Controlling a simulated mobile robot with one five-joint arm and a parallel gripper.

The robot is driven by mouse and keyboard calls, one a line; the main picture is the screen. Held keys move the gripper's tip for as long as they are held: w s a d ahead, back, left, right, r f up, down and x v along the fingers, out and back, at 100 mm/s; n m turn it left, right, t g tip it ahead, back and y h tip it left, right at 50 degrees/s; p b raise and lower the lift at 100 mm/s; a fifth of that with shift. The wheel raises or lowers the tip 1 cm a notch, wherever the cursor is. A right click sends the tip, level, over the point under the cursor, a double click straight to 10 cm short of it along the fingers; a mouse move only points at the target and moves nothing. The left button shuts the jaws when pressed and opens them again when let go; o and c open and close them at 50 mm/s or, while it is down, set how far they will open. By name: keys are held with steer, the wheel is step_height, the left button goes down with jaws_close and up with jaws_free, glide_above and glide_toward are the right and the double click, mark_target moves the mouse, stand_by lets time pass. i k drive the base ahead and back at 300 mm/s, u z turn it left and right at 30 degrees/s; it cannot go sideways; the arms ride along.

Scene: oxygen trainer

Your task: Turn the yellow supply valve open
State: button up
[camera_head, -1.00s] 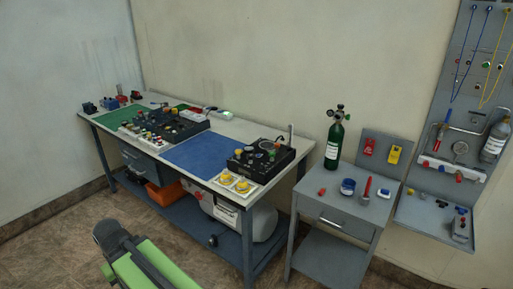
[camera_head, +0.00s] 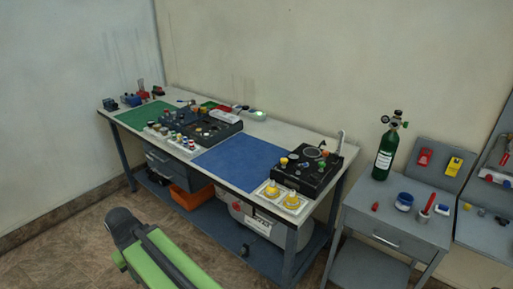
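Two round yellow knobs sit on pale plates at the front right of the long workbench (camera_head: 318,206): a left yellow knob (camera_head: 271,191) and a right yellow knob (camera_head: 292,200). Behind them a black panel box (camera_head: 312,184) carries a dark dial and small coloured knobs, among them a small yellow one (camera_head: 284,161). I cannot tell which yellow part is the supply valve, or how any of them is turned. My green and black arm shows at the bottom left, in front of the bench and apart from it. My gripper is not visible.
A green gas cylinder (camera_head: 386,152) stands on a grey side table (camera_head: 380,216) right of the bench. A blue mat (camera_head: 240,163) and a green mat (camera_head: 139,116) lie on the bench. Bare floor (camera_head: 75,230) lies in front. A white tank (camera_head: 262,222) is underneath.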

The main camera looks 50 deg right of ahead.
mark_target(283, 160)
steer(key=i, duration=0.95)
steer(key=z, duration=0.05)
